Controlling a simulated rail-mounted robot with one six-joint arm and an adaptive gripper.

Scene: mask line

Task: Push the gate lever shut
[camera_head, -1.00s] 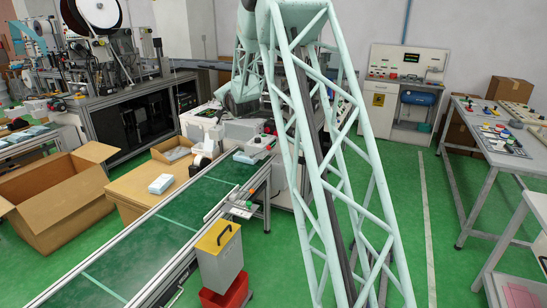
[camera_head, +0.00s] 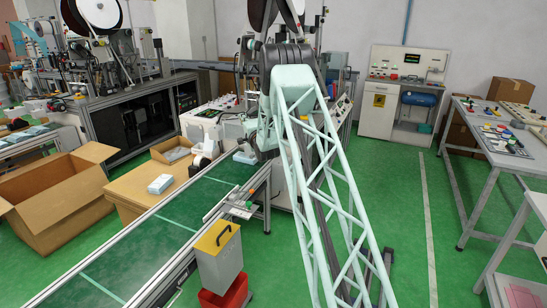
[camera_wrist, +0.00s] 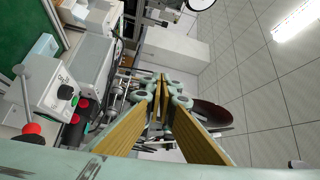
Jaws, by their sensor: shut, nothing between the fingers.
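A metal lever (camera_wrist: 26,98) with a red ball knob (camera_wrist: 32,128) is mounted on a pale box (camera_wrist: 52,88) at the left of the wrist view. It looks like the gate lever; the small lettering beside it is too small to read. The box also carries a black knob and stands beside the green conveyor. In the head view my arm hides the lever. My gripper (camera_wrist: 160,78) is shut and empty, its two tan-padded fingers meeting in mid-picture. It is apart from the lever, which lies to its left in the wrist view. In the head view my arm hides the fingers.
The green conveyor (camera_head: 140,240) runs diagonally, with a pale blue pack (camera_head: 245,157) near its far end. Machines stand behind my arm. A workbench (camera_head: 500,135) is at the right, with open green floor before it.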

